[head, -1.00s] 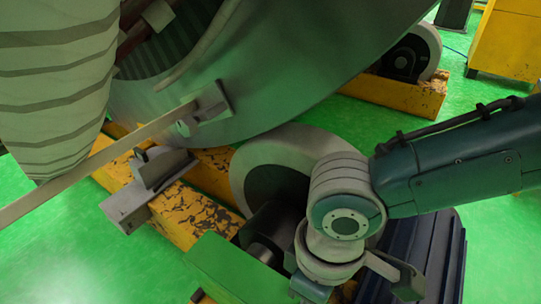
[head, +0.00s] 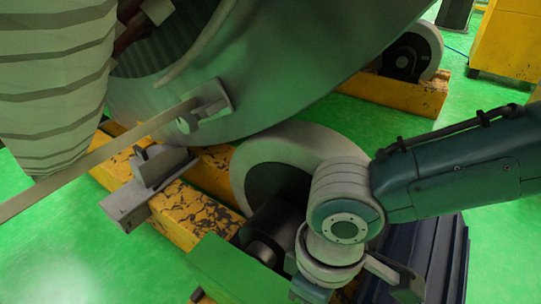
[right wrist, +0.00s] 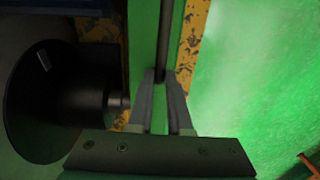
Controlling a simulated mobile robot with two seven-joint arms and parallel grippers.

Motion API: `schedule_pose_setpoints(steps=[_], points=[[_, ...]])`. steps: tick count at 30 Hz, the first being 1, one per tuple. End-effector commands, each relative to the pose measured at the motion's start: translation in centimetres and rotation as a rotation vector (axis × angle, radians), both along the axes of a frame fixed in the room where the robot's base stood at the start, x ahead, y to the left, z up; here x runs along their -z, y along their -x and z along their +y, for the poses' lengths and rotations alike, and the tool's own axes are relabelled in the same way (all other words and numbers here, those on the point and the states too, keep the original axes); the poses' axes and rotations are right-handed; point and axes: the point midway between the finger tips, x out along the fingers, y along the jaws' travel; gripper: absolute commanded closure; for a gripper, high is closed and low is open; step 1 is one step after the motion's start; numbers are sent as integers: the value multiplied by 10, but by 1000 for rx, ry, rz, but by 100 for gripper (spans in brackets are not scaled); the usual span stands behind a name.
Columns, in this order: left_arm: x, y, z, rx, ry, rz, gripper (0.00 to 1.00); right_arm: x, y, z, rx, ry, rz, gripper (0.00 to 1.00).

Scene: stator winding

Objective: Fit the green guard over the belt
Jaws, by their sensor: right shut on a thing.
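The green guard (head: 232,270) is a flat green piece at the bottom of the head view, beside a dark motor-like cylinder (head: 268,238). In the right wrist view the green guard (right wrist: 146,40) runs as a long strip up the middle, with a dark bar along it. My right gripper (right wrist: 162,78) is shut on the guard, one finger on each side of it. In the head view its fingertips are hidden behind my wrist. I cannot make out the belt clearly.
A large grey stator ring (head: 290,70) fills the upper middle, above a grey roller (head: 322,140) and worn yellow beams (head: 190,215). A ribbed dark blue block (head: 440,250) stands at lower right. Green floor (head: 60,250) is open at lower left.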

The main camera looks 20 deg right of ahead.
Motion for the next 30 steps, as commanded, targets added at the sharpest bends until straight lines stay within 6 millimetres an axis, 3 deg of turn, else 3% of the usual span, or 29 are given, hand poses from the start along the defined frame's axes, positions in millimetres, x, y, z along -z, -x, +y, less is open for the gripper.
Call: schedule_pose_setpoints(steps=[20, 21, 30], points=[[7, 0, 3, 7, -11, -1, 50, 8, -1, 1, 0, -3, -2, 100], [7, 0, 3, 7, -11, -1, 50, 8, -1, 1, 0, -3, -2, 80], [7, 0, 3, 6, -10, -1, 50, 8, -1, 1, 0, -1, -2, 48]])
